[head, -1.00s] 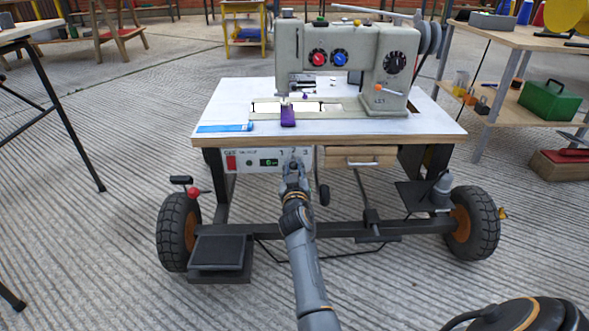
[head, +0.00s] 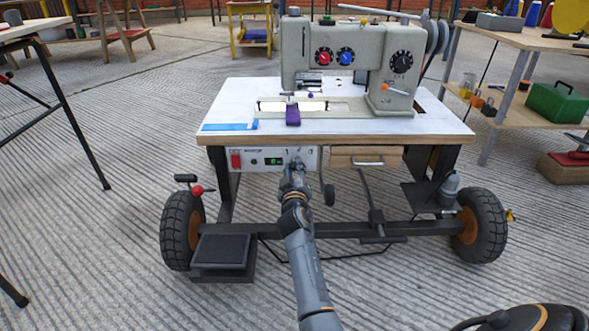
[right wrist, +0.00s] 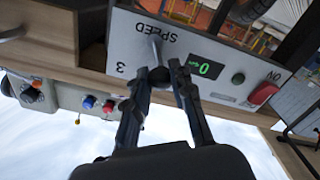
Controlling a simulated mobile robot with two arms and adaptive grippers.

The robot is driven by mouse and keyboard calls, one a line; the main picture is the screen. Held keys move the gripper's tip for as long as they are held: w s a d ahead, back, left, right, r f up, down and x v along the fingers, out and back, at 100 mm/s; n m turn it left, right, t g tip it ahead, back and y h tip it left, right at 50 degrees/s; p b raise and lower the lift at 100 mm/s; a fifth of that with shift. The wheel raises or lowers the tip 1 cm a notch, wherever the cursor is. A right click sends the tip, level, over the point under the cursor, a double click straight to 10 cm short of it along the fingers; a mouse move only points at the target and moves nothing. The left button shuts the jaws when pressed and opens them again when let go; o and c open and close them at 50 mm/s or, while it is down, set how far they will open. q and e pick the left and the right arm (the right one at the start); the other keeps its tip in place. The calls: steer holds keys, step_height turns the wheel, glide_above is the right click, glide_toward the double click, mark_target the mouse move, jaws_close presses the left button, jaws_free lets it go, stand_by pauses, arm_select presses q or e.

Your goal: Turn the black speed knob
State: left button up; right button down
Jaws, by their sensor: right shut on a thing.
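The black speed knob (right wrist: 160,76) is on the pale control panel (head: 270,159) under the front edge of the sewing table. In the right wrist view, which is upside down, the panel carries the word SPEED, a 3 and a green display (right wrist: 200,68) reading 0. My right gripper (right wrist: 168,80) is shut on the knob, a finger on each side. In the head view, my right gripper (head: 297,168) covers the knob from the front. My left gripper is not in view.
A red switch (head: 236,160) and a green button share the panel. The sewing machine (head: 345,60) stands on the white tabletop (head: 420,120). A drawer (head: 366,156) is right of the panel. A pedal (head: 222,250) and wheels flank the frame below.

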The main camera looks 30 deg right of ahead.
mark_target(293, 167)
steer(key=c, duration=1.1)
jaws_free()
step_height(293, 167, up, 10)
steer(key=shift+f, duration=0.1)
steer(key=shift+a, duration=0.1)
